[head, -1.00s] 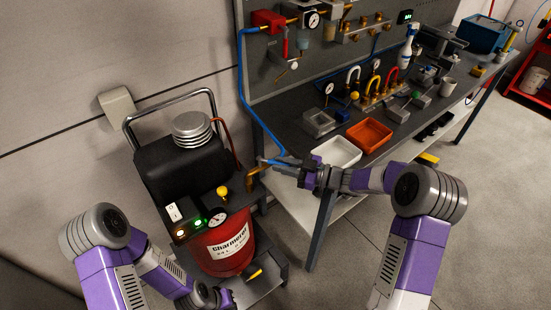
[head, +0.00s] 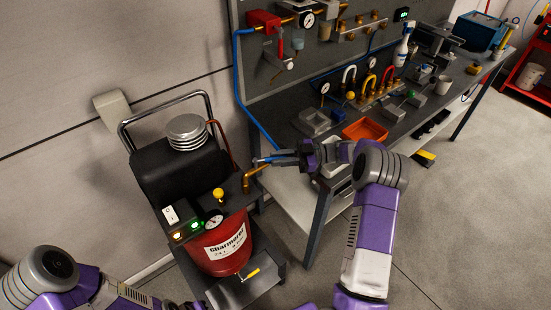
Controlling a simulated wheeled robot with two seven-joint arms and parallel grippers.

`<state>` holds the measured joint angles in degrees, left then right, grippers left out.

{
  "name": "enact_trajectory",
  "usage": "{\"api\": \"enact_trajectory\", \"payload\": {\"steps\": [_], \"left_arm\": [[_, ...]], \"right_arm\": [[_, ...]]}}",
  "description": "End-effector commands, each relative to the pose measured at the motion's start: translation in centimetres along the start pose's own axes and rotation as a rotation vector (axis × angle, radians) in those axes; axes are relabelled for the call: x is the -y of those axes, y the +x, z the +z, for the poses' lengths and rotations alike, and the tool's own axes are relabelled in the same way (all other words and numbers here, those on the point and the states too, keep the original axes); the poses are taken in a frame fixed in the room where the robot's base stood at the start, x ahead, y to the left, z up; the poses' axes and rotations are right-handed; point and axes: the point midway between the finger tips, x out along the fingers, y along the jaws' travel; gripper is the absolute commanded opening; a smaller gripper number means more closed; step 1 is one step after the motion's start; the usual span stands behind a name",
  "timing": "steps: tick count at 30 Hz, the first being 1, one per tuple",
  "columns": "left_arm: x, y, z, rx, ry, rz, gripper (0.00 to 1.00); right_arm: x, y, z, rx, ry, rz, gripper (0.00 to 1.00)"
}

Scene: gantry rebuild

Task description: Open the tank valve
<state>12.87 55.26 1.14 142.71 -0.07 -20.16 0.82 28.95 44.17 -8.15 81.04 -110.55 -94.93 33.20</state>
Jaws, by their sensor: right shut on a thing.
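The red tank (head: 222,250) stands on a dark compressor cart at the left. A yellow knob (head: 218,195) stands on its top beside a round gauge (head: 213,221). A yellow lever (head: 250,274) shows low at the tank's front. My right gripper (head: 272,160) is shut on the end of the blue hose (head: 262,132), with the tip close to a brass elbow (head: 250,181) on the cart. I cannot tell whether the tip touches the elbow. My left arm is at the bottom left, and its gripper is out of the picture.
The workbench (head: 318,215) stands right of the cart, with an orange tray (head: 366,131), a white tray partly behind my right arm, and several fittings. The pegboard behind it carries a red unit (head: 263,20). Grey floor is clear at the lower right.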

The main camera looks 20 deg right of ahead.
Motion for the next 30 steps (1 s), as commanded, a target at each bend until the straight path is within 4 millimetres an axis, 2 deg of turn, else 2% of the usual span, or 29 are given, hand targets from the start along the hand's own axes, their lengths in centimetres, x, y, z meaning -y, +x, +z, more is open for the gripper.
{"api": "enact_trajectory", "payload": {"steps": [7, 8, 12, 13, 23, 26, 30], "left_arm": [[0.0, 0.0, 0.0, 0.000, 0.000, 0.000, 0.00], [0.0, 0.0, 0.0, 0.000, 0.000, 0.000, 0.00], [0.0, 0.0, 0.0, 0.000, 0.000, 0.000, 0.00], [0.0, 0.0, 0.0, 0.000, 0.000, 0.000, 0.00], [0.0, -0.1, 0.0, 0.000, 0.000, 0.000, 0.00], [-0.1, -0.3, 0.0, 0.000, 0.000, 0.000, 0.00], [-0.3, -0.8, 0.0, 0.000, 0.000, 0.000, 0.00]], "right_arm": [[-0.1, 0.2, -0.1, -0.004, -0.002, -0.002, 0.00], [-0.1, 0.2, -0.1, -0.004, -0.002, -0.002, 0.19], [0.0, 0.2, -0.1, -0.003, -0.002, -0.002, 0.41], [0.0, 0.2, -0.1, -0.003, -0.002, -0.002, 0.43], [-0.1, 0.1, -0.5, -0.001, -0.002, -0.001, 0.43], [-0.4, 0.1, -1.7, -0.001, -0.004, -0.002, 0.43], [-0.9, 0.1, -4.5, -0.001, -0.005, -0.002, 0.43]]}}
